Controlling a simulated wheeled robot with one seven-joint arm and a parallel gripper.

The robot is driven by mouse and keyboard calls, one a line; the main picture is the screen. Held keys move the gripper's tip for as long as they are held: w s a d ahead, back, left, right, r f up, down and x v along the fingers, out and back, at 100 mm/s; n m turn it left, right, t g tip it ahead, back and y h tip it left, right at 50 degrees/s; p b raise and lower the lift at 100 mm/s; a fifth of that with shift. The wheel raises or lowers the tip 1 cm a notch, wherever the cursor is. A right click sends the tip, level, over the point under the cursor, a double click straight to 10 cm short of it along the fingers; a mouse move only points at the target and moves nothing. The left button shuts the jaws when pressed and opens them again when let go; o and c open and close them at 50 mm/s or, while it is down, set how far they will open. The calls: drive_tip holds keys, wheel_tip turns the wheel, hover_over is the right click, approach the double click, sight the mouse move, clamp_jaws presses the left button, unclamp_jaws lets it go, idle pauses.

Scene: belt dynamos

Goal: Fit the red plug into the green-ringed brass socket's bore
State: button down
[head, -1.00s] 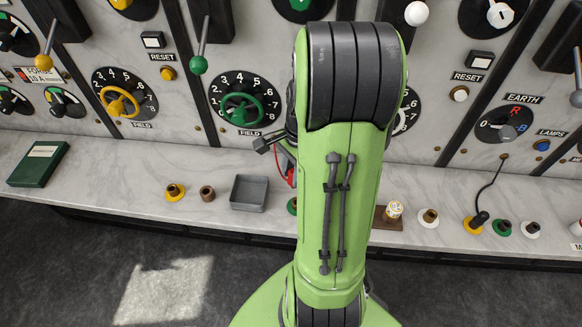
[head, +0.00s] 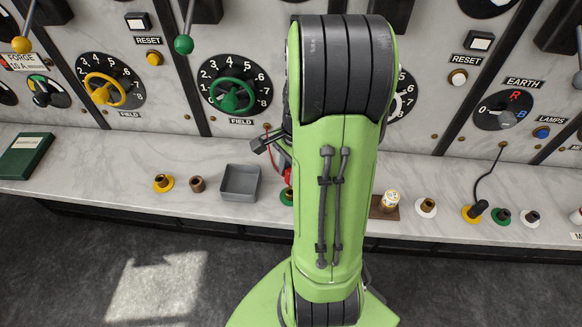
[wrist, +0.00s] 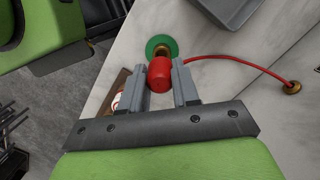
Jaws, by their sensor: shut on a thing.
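My gripper (wrist: 162,76) is shut on the red plug (wrist: 159,73), with one grey finger on each side of it. A red cord runs from the plug to the right in the wrist view. The green-ringed brass socket (wrist: 162,42) lies just beyond the plug's end, and the plug covers part of it. I cannot tell whether the plug's tip touches the bore. In the head view the red plug (head: 289,177) shows above the green-ringed socket (head: 286,197), both partly hidden behind my arm.
A wooden block (head: 384,208) with a small white cylinder (head: 390,199) is on the right. The panel rises behind the ledge.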

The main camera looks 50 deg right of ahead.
drive_tip(key=shift+f+b, duration=0.35)
drive_tip(key=shift+f, duration=0.45)
drive_tip(key=shift+f+b, duration=1.15)
drive_tip(key=shift+f, duration=0.65)
idle(0.8)
drive_tip(key=c, duration=0.8)
unclamp_jaws()
drive_tip(key=shift+r, duration=0.1)
drive_tip(key=shift+o, duration=0.2)
drive_tip(key=shift+r, duration=0.1)
wheel_tip(320, 180, up, 15)
drive_tip(key=d+p, duration=0.2)
drive_tip(key=p, duration=0.3)
drive_tip(key=shift+s+d+r, duration=0.15)
drive_tip(key=shift+r, duration=0.05)
